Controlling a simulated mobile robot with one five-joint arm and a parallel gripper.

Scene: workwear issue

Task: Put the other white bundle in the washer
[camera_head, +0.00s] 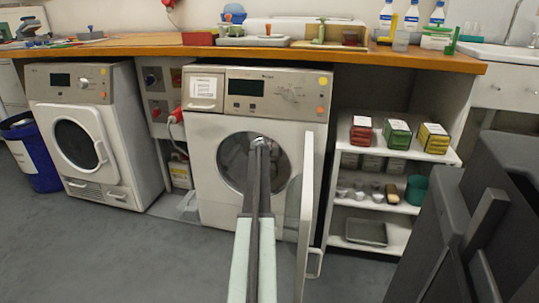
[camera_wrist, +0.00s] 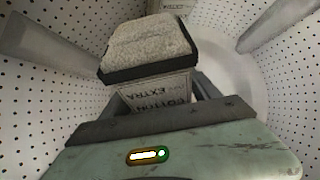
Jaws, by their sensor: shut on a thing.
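The washer (camera_head: 222,112) stands in the middle under the counter, and its door (camera_head: 306,200) is swung open to the right. My arm reaches through the opening. My gripper (camera_head: 258,142) is at the drum in the head view. In the wrist view my gripper (camera_wrist: 160,103) is inside the perforated drum (camera_wrist: 55,95), shut on a white bundle (camera_wrist: 150,42). The bundle has a pale fluffy top, a dark band and a label with lettering like "COTTON EXTRA". A pale lettered thing (camera_wrist: 168,5) shows at the top edge, mostly cut off. The fingertips are partly hidden by the bundle.
A second machine (camera_head: 85,135) with a shut door is at the left, beside a blue bin (camera_head: 32,155). Shelves (camera_head: 345,200) at the right hold red, green and yellow bundles. Grey floor is clear in front of the left machine.

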